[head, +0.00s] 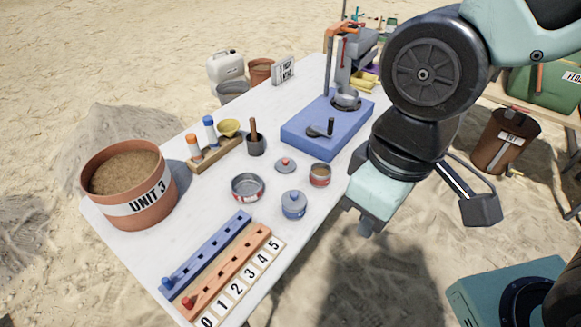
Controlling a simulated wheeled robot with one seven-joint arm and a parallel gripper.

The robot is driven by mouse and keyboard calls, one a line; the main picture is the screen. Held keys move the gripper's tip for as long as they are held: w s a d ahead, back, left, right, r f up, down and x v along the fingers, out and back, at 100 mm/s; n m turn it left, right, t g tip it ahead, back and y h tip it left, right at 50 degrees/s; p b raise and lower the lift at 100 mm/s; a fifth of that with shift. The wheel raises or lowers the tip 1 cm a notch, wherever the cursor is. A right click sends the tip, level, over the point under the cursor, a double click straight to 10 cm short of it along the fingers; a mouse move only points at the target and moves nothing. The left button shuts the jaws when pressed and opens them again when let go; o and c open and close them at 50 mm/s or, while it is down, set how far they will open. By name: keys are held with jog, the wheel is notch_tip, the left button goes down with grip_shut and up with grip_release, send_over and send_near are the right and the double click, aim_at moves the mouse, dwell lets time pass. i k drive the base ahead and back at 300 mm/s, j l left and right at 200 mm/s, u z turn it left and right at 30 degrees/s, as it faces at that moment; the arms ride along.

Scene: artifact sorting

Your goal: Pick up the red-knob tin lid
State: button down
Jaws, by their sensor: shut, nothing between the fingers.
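The red-knob tin lid (285,166) is a small grey disc with a red knob on top. It lies flat on the white table (215,210), knob up, near the middle. My gripper (366,228) hangs at the right, beyond the table's right edge in the picture, apart from the lid. Its fingers are shut and empty, small and partly hidden under the hand. A red-banded tin (320,175) stands just right of the lid. A wider open tin (248,188) is to its lower left. A blue tin with a blue-knob lid (293,204) stands below it.
A blue board (310,135) with a pan lies behind the lid. A dark cup with a brown handle (255,145) is left of it. Peg racks (225,265) lie at the front, and a "UNIT 3" sand pot (130,185) stands left. Bare table surrounds the lid closely.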

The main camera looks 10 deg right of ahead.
aim_at(284, 165)
jog(key=i+l+u, duration=0.55)
jog(key=u, duration=0.2)
jog(key=i+l+u, duration=0.35)
jog(key=l, duration=0.15)
